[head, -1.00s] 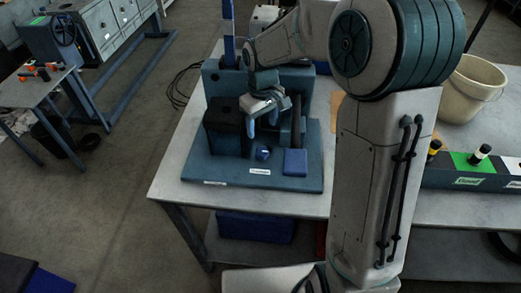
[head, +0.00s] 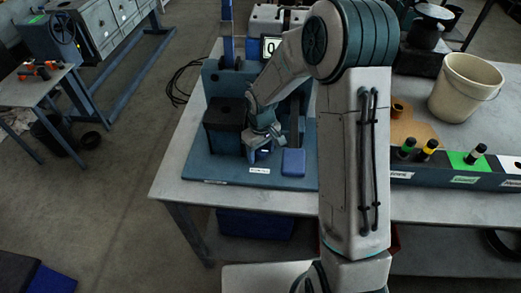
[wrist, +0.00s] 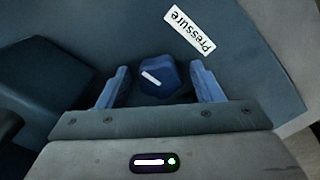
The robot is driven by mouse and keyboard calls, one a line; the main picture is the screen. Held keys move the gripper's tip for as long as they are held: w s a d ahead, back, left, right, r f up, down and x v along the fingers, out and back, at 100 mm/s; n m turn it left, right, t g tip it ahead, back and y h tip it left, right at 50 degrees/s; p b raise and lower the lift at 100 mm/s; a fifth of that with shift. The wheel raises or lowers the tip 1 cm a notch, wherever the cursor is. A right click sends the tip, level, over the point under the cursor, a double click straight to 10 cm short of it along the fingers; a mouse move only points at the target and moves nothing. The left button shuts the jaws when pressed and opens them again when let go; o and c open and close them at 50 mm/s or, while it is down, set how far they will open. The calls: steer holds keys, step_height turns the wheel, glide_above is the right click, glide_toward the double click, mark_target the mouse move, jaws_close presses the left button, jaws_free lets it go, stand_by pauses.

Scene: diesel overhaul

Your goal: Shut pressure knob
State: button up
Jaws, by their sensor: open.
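The pressure knob (wrist: 160,77) is a blue faceted knob with a white line on its top, standing on the dark blue-grey plate of the test stand. A white label (wrist: 189,31) reading "Pressure" lies beside it. My gripper (wrist: 161,85) is open, with one blue finger on each side of the knob; a gap shows on both sides, and I cannot tell any contact.
The stand's upright back is behind.

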mark_target(261, 150)
steer(key=c, duration=1)
steer(key=shift+f+m+b, duration=0.15)
steer(key=shift+m+b, duration=0.25)
steer(key=shift+b, duration=0.15)
steer(key=shift+m, duration=0.4)
steer(key=o, duration=1)
steer(key=shift+r, duration=0.2)
step_height(261, 150, up, 14)
steer(key=b, duration=0.2)
steer(key=shift+f, duration=0.15)
